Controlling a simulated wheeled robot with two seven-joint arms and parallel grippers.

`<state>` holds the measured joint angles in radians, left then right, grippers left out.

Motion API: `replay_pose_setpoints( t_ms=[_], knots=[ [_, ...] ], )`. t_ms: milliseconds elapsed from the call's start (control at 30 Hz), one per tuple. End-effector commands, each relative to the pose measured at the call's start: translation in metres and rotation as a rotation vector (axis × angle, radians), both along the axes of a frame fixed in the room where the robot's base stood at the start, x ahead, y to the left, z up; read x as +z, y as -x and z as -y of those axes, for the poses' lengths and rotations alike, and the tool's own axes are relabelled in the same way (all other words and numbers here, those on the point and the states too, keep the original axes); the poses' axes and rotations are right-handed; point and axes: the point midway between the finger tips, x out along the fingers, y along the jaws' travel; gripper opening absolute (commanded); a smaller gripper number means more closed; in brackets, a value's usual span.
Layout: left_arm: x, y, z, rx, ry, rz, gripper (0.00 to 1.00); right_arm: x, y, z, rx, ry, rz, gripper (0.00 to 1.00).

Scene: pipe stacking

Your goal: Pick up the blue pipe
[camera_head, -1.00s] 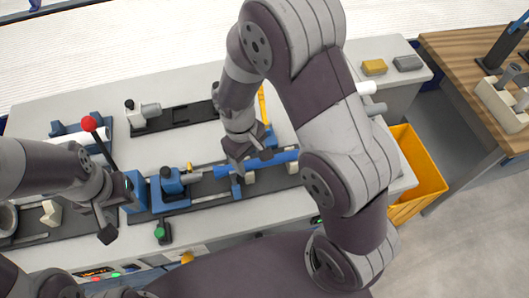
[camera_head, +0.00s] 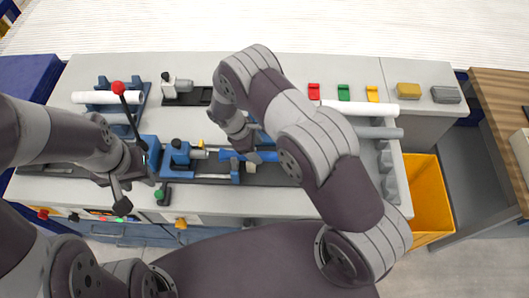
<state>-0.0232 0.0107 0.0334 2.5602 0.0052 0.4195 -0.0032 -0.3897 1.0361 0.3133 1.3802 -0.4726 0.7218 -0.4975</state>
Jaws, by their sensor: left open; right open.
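The blue pipe (camera_head: 266,156) lies level along the dark rail of the fixture (camera_head: 205,179) at the front of the bench, its left end near a blue clamp block. My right arm crosses over it and hides part of its length. My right gripper (camera_head: 246,150) is open, pointing down at the pipe; I cannot tell whether its fingers are around it or just above it. My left gripper (camera_head: 120,200) is open and empty at the bench's front edge, left of the fixture.
A white pipe (camera_head: 352,108) and a grey pipe (camera_head: 380,132) lie at the right of the bench, partly behind my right arm. Another white pipe (camera_head: 92,98) rests on blue holders at the left. A red-knobbed lever (camera_head: 119,88) stands near my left arm. A yellow bin (camera_head: 428,195) sits at the right.

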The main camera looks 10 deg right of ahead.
Motion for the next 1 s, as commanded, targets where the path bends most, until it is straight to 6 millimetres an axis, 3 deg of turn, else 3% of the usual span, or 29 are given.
replay_pose_setpoints(
  t_ms=[67, 200, 400, 433, 600, 633, 1000],
  knots=[
    [0.017, 0.0, 0.0, 0.0, 0.0, 0.001, 0.43, -0.008, 0.003, 0.004, -0.001, 0.001, -0.004, 0.64],
    [0.019, 0.0, 0.0, 0.0, 0.0, 0.0, 0.43, -0.028, 0.004, 0.01, -0.002, 0.0, 0.0, 0.64],
    [0.017, 0.0, 0.0, 0.0, 0.0, 0.0, 0.43, -0.032, 0.004, 0.01, -0.002, -0.002, 0.001, 0.64],
    [0.017, 0.0, 0.0, 0.0, 0.0, 0.0, 0.43, -0.031, 0.004, 0.01, -0.002, -0.002, 0.001, 0.61],
    [0.017, 0.0, 0.0, 0.0, 0.0, 0.0, 0.43, -0.031, 0.004, 0.01, -0.002, -0.001, 0.001, 0.05],
    [0.017, 0.0, 0.0, 0.0, 0.0, 0.0, 0.43, -0.031, 0.004, 0.01, -0.002, -0.001, 0.001, 0.01],
    [0.013, 0.0, 0.0, 0.0, 0.0, 0.0, 0.43, -0.022, 0.002, 0.01, -0.002, -0.001, 0.003, 0.01]
  ],
)
